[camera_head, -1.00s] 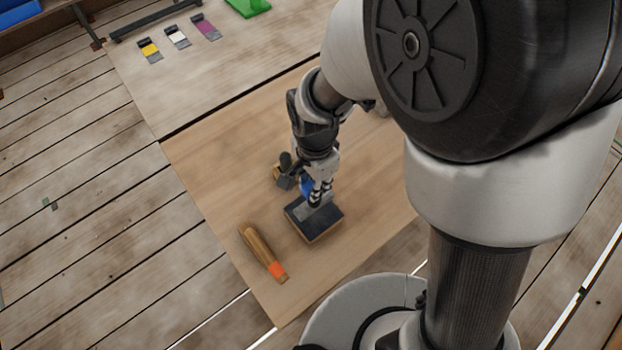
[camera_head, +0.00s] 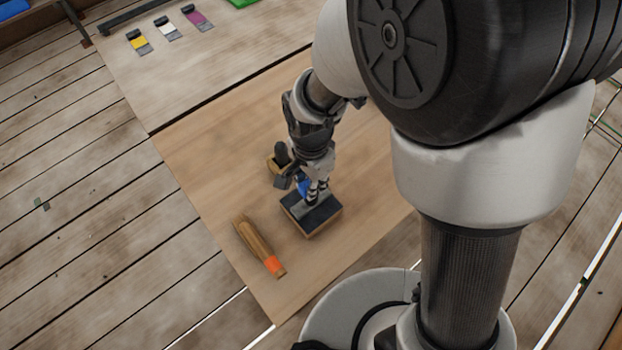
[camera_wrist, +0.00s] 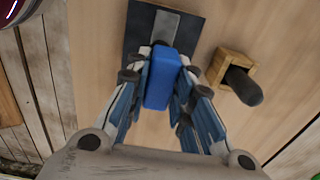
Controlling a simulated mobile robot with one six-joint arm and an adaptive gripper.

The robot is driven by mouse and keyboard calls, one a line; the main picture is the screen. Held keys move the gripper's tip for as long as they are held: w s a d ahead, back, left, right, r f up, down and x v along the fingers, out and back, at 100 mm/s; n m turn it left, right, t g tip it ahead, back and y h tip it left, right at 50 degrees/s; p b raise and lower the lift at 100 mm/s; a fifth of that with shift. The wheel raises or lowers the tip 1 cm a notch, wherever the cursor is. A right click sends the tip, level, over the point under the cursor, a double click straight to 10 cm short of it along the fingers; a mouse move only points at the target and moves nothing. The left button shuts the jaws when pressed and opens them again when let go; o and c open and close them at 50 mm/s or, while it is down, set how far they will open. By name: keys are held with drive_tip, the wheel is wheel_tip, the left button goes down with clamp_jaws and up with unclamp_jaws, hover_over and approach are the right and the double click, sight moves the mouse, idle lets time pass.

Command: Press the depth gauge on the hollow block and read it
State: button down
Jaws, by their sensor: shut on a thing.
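My gripper (camera_head: 318,188) is shut on a blue block-shaped piece (camera_wrist: 163,88), which looks like the depth gauge or its handle. The blue piece also shows beside the fingers in the head view (camera_head: 302,187). Just beyond the fingertips is a wooden block with a dark top (camera_head: 322,215), its dark face also in the wrist view (camera_wrist: 139,38). A grey flat strip (camera_wrist: 167,28) lies over that face; whether the blue piece joins it or touches the block I cannot tell. No hollow or gauge reading is visible.
A small wooden box (camera_wrist: 221,64) with a dark rounded knob (camera_wrist: 244,86) stands close beside the gripper. A wooden tool with an orange end (camera_head: 258,246) lies left of the dark-topped block. Yellow (camera_head: 135,36), white (camera_head: 163,22) and purple (camera_head: 190,10) pieces lie on the far board.

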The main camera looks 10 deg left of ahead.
drive_tip(key=c, duration=1.3)
unclamp_jaws()
